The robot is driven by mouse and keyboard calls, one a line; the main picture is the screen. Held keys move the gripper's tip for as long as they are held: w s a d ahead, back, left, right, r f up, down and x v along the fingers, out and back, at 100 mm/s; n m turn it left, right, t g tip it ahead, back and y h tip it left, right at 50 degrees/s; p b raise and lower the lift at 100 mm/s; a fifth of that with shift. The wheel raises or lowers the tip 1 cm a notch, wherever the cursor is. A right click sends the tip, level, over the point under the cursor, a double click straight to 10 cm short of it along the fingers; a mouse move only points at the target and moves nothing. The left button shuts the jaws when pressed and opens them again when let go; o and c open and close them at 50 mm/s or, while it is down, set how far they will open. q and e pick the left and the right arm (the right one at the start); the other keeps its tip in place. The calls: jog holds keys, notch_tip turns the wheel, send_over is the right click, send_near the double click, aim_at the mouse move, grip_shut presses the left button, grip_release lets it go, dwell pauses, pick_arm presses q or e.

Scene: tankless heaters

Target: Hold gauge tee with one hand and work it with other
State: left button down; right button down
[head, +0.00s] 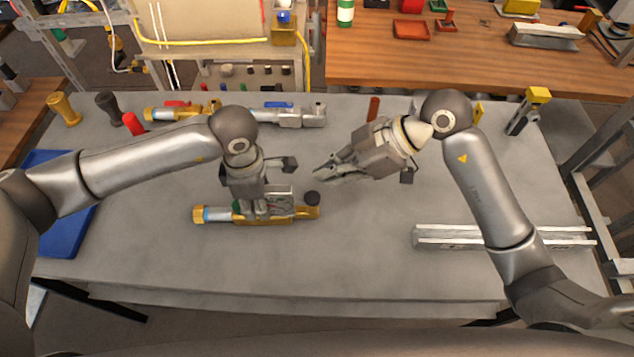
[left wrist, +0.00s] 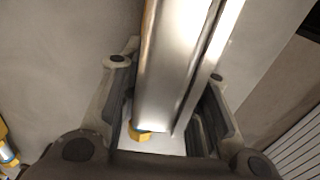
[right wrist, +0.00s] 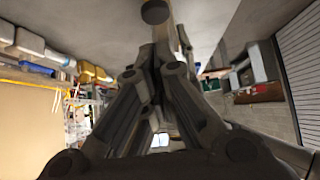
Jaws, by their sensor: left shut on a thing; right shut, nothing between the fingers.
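In the left wrist view a silver body (left wrist: 175,65) with a brass ring runs between the fingers. My right gripper (head: 319,174) is shut and empty, just above the knob and apart from it. A round dark end (right wrist: 155,12), apparently the knob, shows beyond its fingertips.
Another silver fitting with a blue handle (head: 280,112) and a brass one lie at the back of the bench (head: 300,265). A metal rail (head: 480,240) lies at right, a blue mat (head: 60,235) at left. The front middle is clear.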

jog(key=v, duration=0.6)
jog(key=shift+r, duration=0.15)
dwell(2.0)
notch_tip(320, 180, up, 2)
jog(key=shift+s+r, duration=0.1)
send_over(316, 196)
notch_tip(316, 196, down, 7)
jog(key=shift+s+f, duration=0.1)
notch_tip(316, 196, down, 3)
jog(key=shift+r, duration=0.25)
jog(key=shift+f, duration=0.75)
